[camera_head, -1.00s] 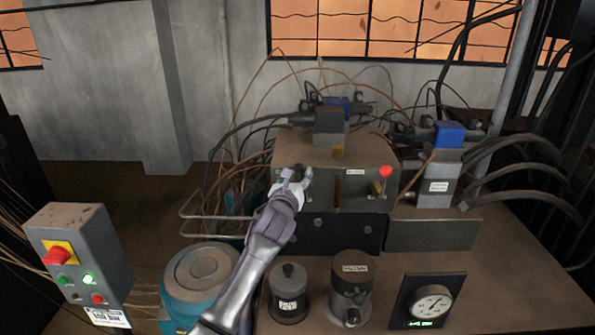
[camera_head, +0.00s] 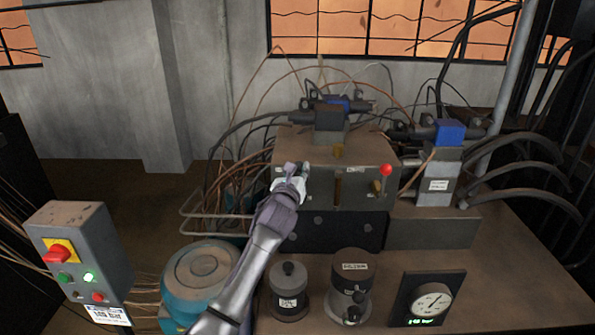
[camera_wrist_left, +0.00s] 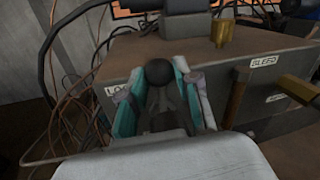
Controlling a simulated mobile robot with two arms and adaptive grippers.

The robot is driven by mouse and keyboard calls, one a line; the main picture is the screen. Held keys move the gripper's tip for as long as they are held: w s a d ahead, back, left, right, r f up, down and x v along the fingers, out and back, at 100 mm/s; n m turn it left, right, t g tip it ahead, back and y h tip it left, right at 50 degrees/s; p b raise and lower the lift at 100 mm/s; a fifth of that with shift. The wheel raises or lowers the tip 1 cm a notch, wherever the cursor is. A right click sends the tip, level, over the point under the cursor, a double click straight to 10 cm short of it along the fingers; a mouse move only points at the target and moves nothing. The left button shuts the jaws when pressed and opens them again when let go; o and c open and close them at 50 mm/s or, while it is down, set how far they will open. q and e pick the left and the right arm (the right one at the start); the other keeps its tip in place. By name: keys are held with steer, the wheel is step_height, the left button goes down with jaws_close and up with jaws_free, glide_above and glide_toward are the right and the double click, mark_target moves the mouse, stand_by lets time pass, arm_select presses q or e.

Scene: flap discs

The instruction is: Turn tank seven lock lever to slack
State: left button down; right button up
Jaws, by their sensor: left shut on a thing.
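The grey-brown valve block (camera_head: 355,195) stands in the middle of the bench in the head view. My left gripper (camera_head: 291,172) is at the upper left of its front face. In the left wrist view, the left gripper's teal-sided fingers (camera_wrist_left: 160,98) are shut around a lever with a round black knob (camera_wrist_left: 158,72). A partly hidden label beginning "LO" (camera_wrist_left: 117,91) is on the block beside it. The lever's lower part is hidden by the fingers. My right gripper is not in view.
A brown lever (camera_wrist_left: 236,98), a "BLEED" label (camera_wrist_left: 264,62) and a red-knobbed lever (camera_head: 385,170) are to the right on the block. A teal motor (camera_head: 195,275), two dark cylinders and a gauge (camera_head: 432,301) stand in front. A switch box (camera_head: 82,250) is at left.

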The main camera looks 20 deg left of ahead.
mark_target(280, 173)
arm_select(q)
steer(key=shift+a, duration=0.1)
steer(key=n, duration=0.1)
steer(key=a+n+b, duration=0.1)
steer(key=shift+s+a+f+n+t, duration=0.15)
steer(key=shift+s+f+n+t, duration=0.05)
steer(key=shift+f+n+t, duration=0.1)
steer(key=shift+s+a+f+n+t+y+b, duration=0.25)
steer(key=shift+a+f+n+b, duration=0.35)
steer(key=shift+n+b, duration=0.95)
steer(key=shift+s+a+f+n+t+y+b, duration=0.1)
steer(key=shift+a+f+n+y+b, duration=0.4)
steer(key=shift+n+b, duration=1.05)
steer(key=shift+s+a+f+n+t+y+b, duration=0.15)
steer(key=shift+a+f+n+b, duration=0.55)
steer(key=shift+n, duration=1.4)
steer(key=shift+r+b, duration=0.2)
steer(key=shift+b, duration=0.1)
steer(key=c, duration=0.8)
jaws_free()
